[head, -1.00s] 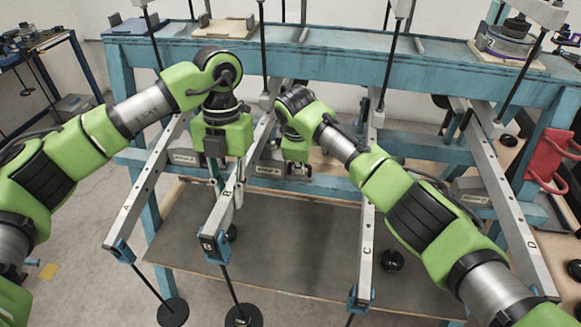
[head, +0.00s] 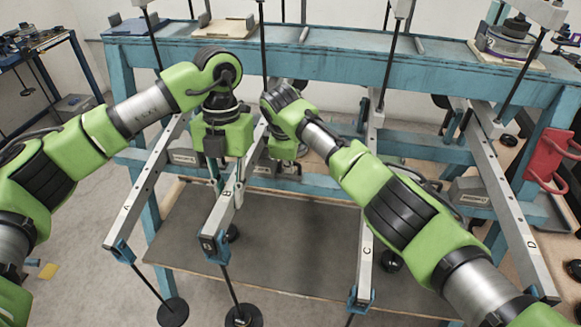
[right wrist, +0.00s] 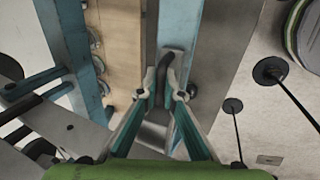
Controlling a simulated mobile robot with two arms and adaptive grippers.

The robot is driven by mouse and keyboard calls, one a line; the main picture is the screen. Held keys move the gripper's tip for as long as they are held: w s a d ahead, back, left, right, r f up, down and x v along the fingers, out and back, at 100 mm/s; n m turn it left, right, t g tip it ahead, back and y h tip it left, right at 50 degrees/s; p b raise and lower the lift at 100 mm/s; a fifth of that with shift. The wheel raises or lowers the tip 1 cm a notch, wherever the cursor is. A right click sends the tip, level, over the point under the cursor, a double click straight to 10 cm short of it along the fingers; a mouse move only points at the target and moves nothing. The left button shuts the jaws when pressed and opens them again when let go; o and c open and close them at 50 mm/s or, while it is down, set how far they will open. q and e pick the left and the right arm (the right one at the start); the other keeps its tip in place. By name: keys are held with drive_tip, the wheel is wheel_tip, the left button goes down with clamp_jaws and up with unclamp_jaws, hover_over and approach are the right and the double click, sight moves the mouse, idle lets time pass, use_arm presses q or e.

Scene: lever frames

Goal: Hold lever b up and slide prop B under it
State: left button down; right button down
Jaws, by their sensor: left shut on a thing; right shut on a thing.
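Lever b (head: 214,230) is a long grey bar marked B, running from the blue frame toward me. My left gripper (head: 226,188) is shut on lever b near its front part, one finger on each side. Prop B (head: 262,169) is a grey block on the shelf rail, beside lever b on its right, partly hidden by my right wrist. My right gripper (right wrist: 168,88) is shut on the dark handle of prop B in the right wrist view. Its fingers are hidden in the head view. Whether the prop reaches under the lever I cannot tell.
Lever A (head: 128,207) is to the left, with prop A (head: 184,157) beside it. Lever C (head: 366,235) and lever D (head: 520,245) are to the right. Rods with round black weights (head: 243,316) hang from the levers. A dark board (head: 300,235) lies below.

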use_arm(q)
drive_tip(key=shift+s, duration=0.25)
use_arm(e)
drive_tip(key=shift+w+a+r, duration=0.2)
drive_tip(key=shift+w+a, duration=0.05)
drive_tip(key=shift+a, duration=0.35)
drive_tip(key=shift+w+a+r, duration=0.15)
drive_tip(key=shift+w+a, duration=0.05)
drive_tip(key=shift+a, duration=0.35)
drive_tip(key=c, duration=2.2)
unclamp_jaws()
drive_tip(key=shift+a, duration=0.1)
use_arm(q)
drive_tip(key=shift+w, duration=0.1)
use_arm(e)
drive_tip(key=shift+f, duration=0.2)
drive_tip(key=shift+s+f, duration=0.1)
drive_tip(key=shift+s, duration=0.05)
drive_tip(key=shift+r, duration=3.5)
use_arm(q)
drive_tip(key=shift+f, duration=0.1)
use_arm(e)
drive_tip(key=shift+f, duration=0.1)
